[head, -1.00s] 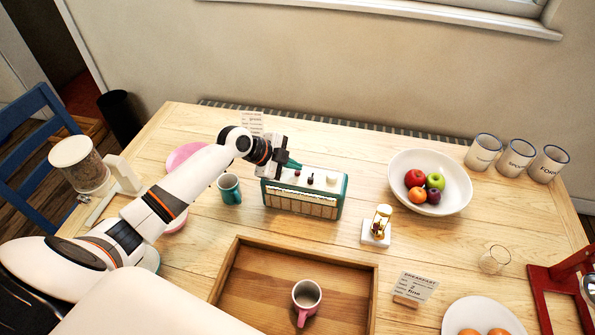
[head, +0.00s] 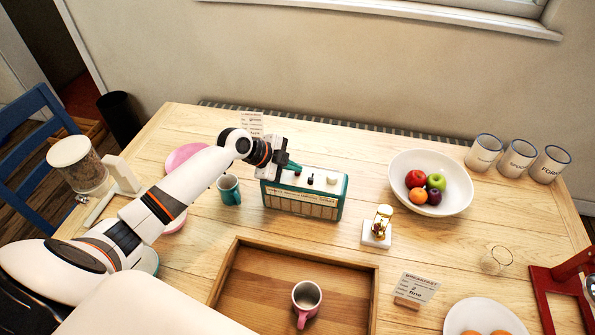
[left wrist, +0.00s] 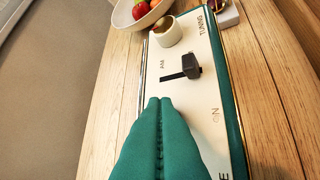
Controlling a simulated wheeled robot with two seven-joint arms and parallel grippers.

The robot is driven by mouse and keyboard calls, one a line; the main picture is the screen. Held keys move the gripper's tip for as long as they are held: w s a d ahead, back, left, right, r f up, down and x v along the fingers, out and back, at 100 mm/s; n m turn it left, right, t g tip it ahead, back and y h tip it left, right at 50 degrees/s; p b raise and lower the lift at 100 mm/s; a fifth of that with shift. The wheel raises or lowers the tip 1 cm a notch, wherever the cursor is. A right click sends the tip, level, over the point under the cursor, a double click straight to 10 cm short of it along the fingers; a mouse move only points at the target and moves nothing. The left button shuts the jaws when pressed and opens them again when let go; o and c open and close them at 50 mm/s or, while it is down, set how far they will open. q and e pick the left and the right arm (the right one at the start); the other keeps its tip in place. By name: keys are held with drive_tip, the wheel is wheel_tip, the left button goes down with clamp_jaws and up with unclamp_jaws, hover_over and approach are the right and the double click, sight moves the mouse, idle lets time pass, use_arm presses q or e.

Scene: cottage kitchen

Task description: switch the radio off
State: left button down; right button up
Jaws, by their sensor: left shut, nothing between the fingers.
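The radio (head: 305,202) is a teal box with a pale top, standing upright on the table in the head view. Its top panel (left wrist: 207,105) fills the middle of the left wrist view. There I see a dark lever (left wrist: 193,66) in a slot beside "AM", a cream knob (left wrist: 167,32) near "TUNING", and the word "ON". My left gripper (head: 295,167) is over the left part of the radio's top. Its teal fingers (left wrist: 159,103) are shut and empty, and hide the panel beside "ON"; any switch there is covered. Contact is unclear. My right gripper is not in view.
A teal mug (head: 229,190) stands just left of the radio, and a pink plate (head: 184,156) lies behind it. A small gold-and-white item (head: 378,232) and a fruit bowl (head: 452,201) are to the right. A wooden tray (head: 233,270) with a mug lies in front.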

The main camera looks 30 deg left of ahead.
use_arm(q)
drive_tip(key=shift+r, duration=0.35)
wheel_tip(320, 180, up, 6)
drive_tip(key=p, duration=0.4)
idle(0.6)
